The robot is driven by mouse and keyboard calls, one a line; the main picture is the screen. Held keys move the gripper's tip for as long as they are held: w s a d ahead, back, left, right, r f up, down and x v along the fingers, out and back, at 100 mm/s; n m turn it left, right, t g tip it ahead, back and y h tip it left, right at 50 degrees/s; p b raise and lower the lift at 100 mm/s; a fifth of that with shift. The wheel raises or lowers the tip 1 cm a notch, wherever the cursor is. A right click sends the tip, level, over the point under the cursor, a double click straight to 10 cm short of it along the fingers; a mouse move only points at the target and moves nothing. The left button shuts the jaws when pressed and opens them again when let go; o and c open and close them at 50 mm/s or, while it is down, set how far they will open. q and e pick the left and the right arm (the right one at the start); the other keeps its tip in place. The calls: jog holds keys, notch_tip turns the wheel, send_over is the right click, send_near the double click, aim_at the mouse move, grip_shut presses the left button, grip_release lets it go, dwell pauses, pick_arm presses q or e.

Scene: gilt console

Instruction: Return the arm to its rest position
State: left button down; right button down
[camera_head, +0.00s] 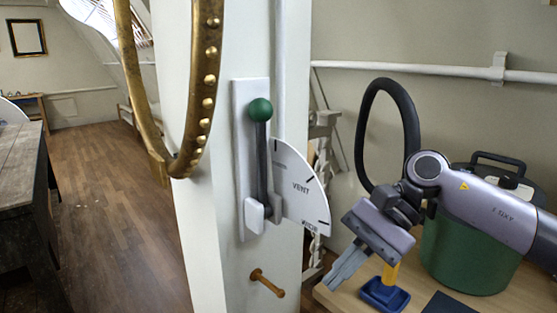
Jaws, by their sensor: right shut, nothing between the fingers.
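My right arm comes in from the right edge. Its gripper (342,272) points down and to the left, with its fingers together and nothing between them. It hangs in front of the wooden table, right of the white post, and touches nothing that I can make out. A lever with a green ball knob (260,109) stands upright on a white plate (240,160) on the post. A white quarter-round dial (300,185) marked VENT sits beside the lever. The gripper is below and to the right of the lever, clear of it. My left gripper does not show.
A wooden peg (267,283) sticks out of the post below the lever. A brass studded ring (206,104) hangs at the upper left. A green canister (460,250) and a blue-based object (385,294) stand on the table (340,298) near my arm. Open wooden floor (110,200) lies at left.

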jog(key=s+a+f+m+t+y, duration=0.1)
jog(key=s+a+m+t+y, duration=0.15)
jog(key=a+m+y, duration=1.1)
jog(key=w+d+f+m+t+h, duration=0.1)
jog(key=d+f+m+t+h, duration=0.7)
jog(key=m, duration=0.9)
jog(key=w+d+f+m+t+h, duration=0.1)
jog(key=d+f+m+t+h, duration=0.35)
jog(key=m+t, duration=0.9)
jog(key=s+d+f+m+g+h, duration=0.3)
jog(key=s+d+f+m+g, duration=0.2)
jog(key=f+m, duration=0.4)
jog(key=s+d+f+m+g+h, duration=0.4)
jog(key=s+d+f+m, duration=0.3)
jog(key=f, duration=0.6)
jog(key=s+m+g, duration=0.1)
jog(key=s+m, duration=0.1)
jog(key=s, duration=0.1)
jog(key=shift+s+d+m, duration=0.15)
jog(key=shift+m, duration=0.25)
